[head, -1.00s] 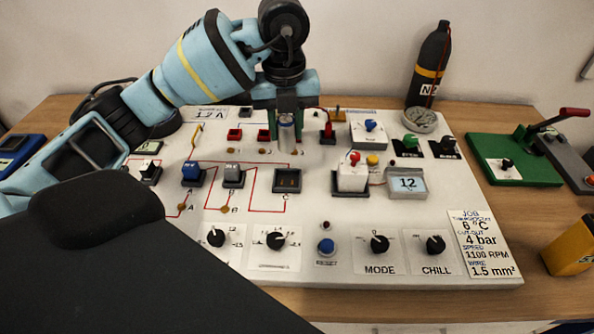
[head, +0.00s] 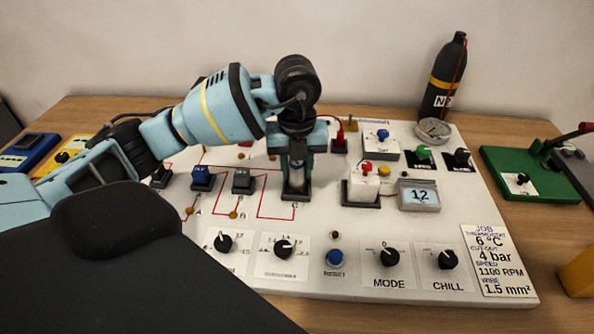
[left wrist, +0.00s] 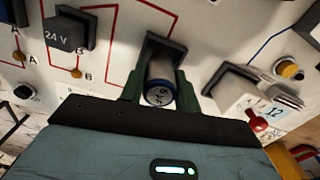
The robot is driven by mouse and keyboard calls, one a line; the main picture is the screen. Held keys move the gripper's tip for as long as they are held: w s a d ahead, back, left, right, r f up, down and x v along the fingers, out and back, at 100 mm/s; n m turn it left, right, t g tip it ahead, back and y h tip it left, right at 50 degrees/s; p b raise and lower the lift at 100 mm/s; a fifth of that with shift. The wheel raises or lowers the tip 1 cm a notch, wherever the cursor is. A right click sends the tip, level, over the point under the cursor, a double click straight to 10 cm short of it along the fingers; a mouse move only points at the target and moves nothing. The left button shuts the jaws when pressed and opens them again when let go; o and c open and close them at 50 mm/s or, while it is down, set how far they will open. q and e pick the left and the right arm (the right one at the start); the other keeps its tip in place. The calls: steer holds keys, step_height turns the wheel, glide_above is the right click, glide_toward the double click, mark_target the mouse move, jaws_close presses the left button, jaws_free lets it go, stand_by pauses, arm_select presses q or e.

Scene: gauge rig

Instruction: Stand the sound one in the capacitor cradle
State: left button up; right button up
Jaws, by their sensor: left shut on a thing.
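A silver-grey capacitor (head: 296,178) with a dark blue rim on its top end is between the fingers of my left gripper (head: 297,170), which is shut on it. The capacitor is about upright over the black square cradle (head: 285,195) by the letter C. In the left wrist view, the capacitor (left wrist: 159,72) shows end-on between the green fingers (left wrist: 160,90), with its far end within the outline of the cradle (left wrist: 178,46). I cannot tell whether it rests on the cradle floor. No second capacitor is clearly visible. My right gripper is not in view.
A blue block (head: 202,177) and a grey 24 V block (head: 242,180) stand left of the cradle. Dials (head: 284,249) line the front of the board.

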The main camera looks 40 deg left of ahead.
arm_select(q)
steer(key=shift+f, duration=0.7)
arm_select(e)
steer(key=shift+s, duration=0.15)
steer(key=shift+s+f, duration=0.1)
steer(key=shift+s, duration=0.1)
arm_select(q)
steer(key=shift+f, duration=0.15)
steer(key=o, duration=1.1)
steer(key=shift+c, duration=0.2)
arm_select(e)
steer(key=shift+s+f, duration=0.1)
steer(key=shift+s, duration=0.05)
